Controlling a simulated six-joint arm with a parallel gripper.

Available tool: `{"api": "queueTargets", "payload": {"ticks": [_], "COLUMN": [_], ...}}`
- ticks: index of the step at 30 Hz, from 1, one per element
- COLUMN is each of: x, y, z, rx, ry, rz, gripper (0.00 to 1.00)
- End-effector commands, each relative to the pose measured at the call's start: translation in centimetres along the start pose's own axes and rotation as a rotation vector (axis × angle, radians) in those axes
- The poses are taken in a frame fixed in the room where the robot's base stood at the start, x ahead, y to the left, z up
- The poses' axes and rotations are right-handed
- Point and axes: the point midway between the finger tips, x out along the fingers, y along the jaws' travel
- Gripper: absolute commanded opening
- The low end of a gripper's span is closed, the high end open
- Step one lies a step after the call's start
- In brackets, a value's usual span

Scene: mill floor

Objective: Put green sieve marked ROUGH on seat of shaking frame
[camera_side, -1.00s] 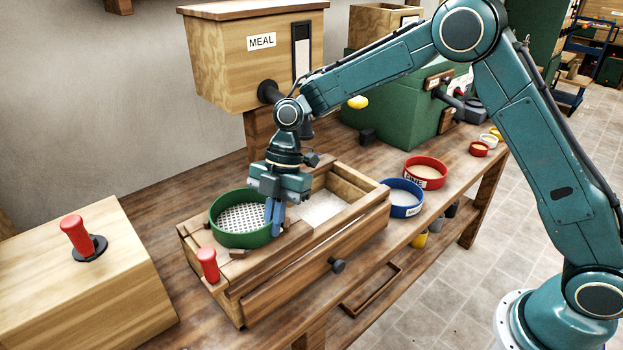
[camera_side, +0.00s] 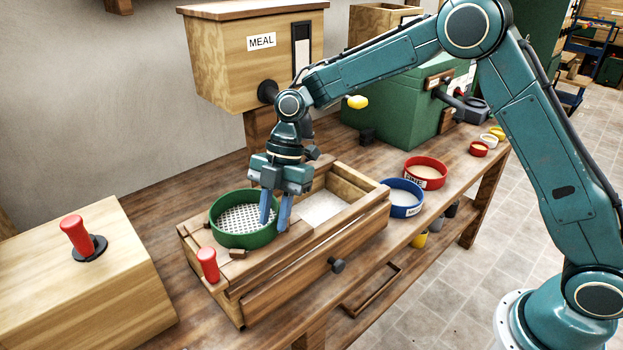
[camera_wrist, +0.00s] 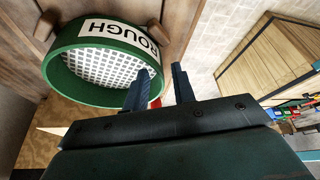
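The green sieve (camera_side: 243,240) has a white perforated bottom and sits level on the left part of the wooden shaking frame (camera_side: 290,262), between small wooden blocks. Its ROUGH label (camera_wrist: 117,35) shows in the wrist view, where the green rim (camera_wrist: 58,62) also appears. My gripper (camera_side: 275,220) is at the sieve's right rim, pointing down. Its two fingers are apart, one over the sieve side and one outside it. The wrist view shows a gap between the fingers (camera_wrist: 160,88), with the rim's end near it. The seat under the sieve is hidden.
The frame's right compartment (camera_side: 335,190) holds pale meal. A red handle (camera_side: 208,265) stands at its front left corner. A blue sieve (camera_side: 401,208) and a red sieve marked FINE (camera_side: 425,183) stand to the right. The MEAL hopper (camera_side: 225,70) is behind.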

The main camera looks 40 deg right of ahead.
Motion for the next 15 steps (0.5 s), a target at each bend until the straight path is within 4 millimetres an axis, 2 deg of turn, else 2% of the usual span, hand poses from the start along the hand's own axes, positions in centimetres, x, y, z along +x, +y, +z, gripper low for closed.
{"api": "queueTargets", "payload": {"ticks": [3, 15], "x": [-1.7, -6.8], "y": [0.0, 0.1], "z": [0.1, -2.1], "rx": [0.001, -0.001], "ry": [-0.002, -0.001], "rz": [0.005, 0.003], "gripper": [0.26, 0.26]}}
